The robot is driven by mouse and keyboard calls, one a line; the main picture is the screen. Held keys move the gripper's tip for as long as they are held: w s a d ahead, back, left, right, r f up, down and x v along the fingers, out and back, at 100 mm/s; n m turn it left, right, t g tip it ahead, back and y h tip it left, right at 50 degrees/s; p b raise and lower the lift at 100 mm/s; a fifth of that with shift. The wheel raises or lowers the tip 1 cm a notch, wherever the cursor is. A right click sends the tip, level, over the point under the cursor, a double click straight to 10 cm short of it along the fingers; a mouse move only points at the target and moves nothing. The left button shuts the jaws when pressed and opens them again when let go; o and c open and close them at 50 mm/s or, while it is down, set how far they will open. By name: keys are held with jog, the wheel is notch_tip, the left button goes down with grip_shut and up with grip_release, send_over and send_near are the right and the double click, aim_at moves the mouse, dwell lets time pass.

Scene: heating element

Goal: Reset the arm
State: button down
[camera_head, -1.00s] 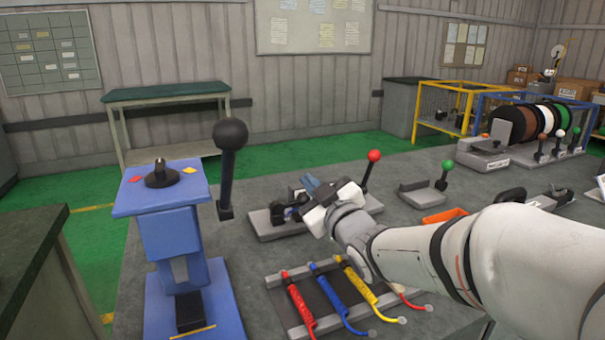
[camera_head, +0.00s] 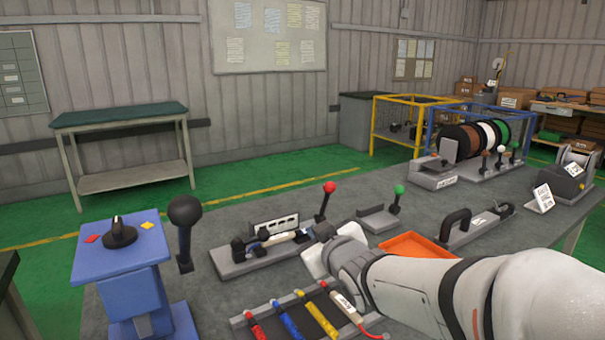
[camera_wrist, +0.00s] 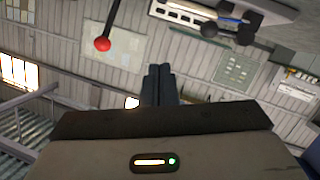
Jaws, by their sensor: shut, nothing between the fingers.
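My gripper (camera_wrist: 160,72) is shut in the wrist view, its two dark fingers side by side with nothing between them. In the head view my arm reaches in from the lower right and ends over the table, just in front of the grey fixture (camera_head: 228,262). The fixture's red-knobbed lever (camera_head: 328,188) stands upright just behind my gripper. The wrist view looks inverted, with the red knob (camera_wrist: 102,44) left of the fingers and part of the fixture at the top. My fingertips are mostly hidden in the head view.
A rack of coloured-handled tools (camera_head: 290,320) lies below my wrist. A blue stand (camera_head: 120,265) and a black ball-topped lever (camera_head: 185,212) are at left. An orange tray (camera_head: 412,246) and a green-knobbed fixture (camera_head: 398,190) lie right.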

jog(key=s+d+r+m+g+h+p, duration=0.2)
jog(key=s+d+m+g+h+p, duration=0.25)
jog(key=s+d+p, duration=0.35)
jog(key=s+d+m+g+p, duration=0.2)
jog(key=s+g, duration=0.1)
jog(key=s, duration=0.4)
jog(key=s+d+r+m+g+p, duration=0.1)
jog(key=s+d+m+g+p, duration=0.1)
jog(key=s, duration=0.4)
jog(key=shift+s+d+g+h+p, duration=0.5)
jog(key=shift+g+p, duration=0.3)
jog(key=shift+g, duration=0.35)
